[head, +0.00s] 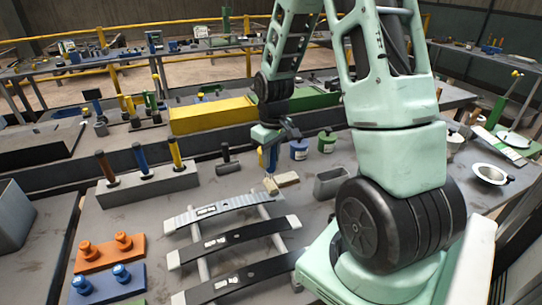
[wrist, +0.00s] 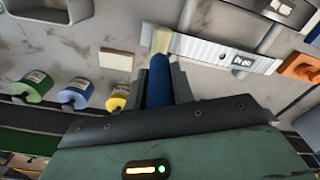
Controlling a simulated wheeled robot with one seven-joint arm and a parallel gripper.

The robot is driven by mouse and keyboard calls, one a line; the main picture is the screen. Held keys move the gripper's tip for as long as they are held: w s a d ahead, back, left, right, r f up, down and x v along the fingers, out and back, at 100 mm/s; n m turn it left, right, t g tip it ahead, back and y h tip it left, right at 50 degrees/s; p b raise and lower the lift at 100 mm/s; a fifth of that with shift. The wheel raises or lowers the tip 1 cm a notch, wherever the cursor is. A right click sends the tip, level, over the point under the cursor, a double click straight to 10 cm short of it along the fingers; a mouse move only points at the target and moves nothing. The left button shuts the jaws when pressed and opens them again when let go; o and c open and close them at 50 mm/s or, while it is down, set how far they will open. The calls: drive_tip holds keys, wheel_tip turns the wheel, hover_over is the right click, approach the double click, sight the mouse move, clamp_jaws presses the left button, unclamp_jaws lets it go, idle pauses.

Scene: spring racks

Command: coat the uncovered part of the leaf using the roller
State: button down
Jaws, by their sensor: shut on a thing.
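My gripper (wrist: 163,80) is shut on the blue handle (wrist: 159,76) of a tool with a cream head (wrist: 160,40). The head looks more like a brush than a roller. In the head view, my gripper (head: 271,142) hangs behind the rack, tool pointing down, cream tip (head: 270,185) near the right end of the farthest leaf (head: 238,204). The wrist view shows this leaf (wrist: 200,52) as a silvery ridged strip with a label, the tip overlapping its left end. I cannot tell whether they touch. Nearer dark leaves (head: 245,239) and (head: 255,273) lie parallel on the rack.
A cream block (head: 287,180), a grey trough (head: 330,182), a blue pot (head: 299,150) and a green pot (head: 327,142) stand near the tip. A yellow pot (wrist: 117,99) is beside my gripper. A grey holder (head: 150,187) with upright handles and an orange plate (head: 110,254) are left.

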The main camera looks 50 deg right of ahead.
drive_tip(key=shift+f+b, duration=0.7)
drive_tip(key=shift+f, duration=0.3)
drive_tip(key=shift+d, duration=0.1)
drive_tip(key=shift+p, duration=0.35)
drive_tip(key=shift+r, duration=0.1)
drive_tip(key=shift+s+d+f, duration=0.15)
drive_tip(key=shift+s+d, duration=0.1)
drive_tip(key=shift+d, duration=0.2)
drive_tip(key=shift+s+d+f, duration=0.15)
drive_tip(key=shift+s+d, duration=0.05)
drive_tip(key=shift+d, duration=0.2)
idle(1.1)
drive_tip(key=shift+p, duration=0.3)
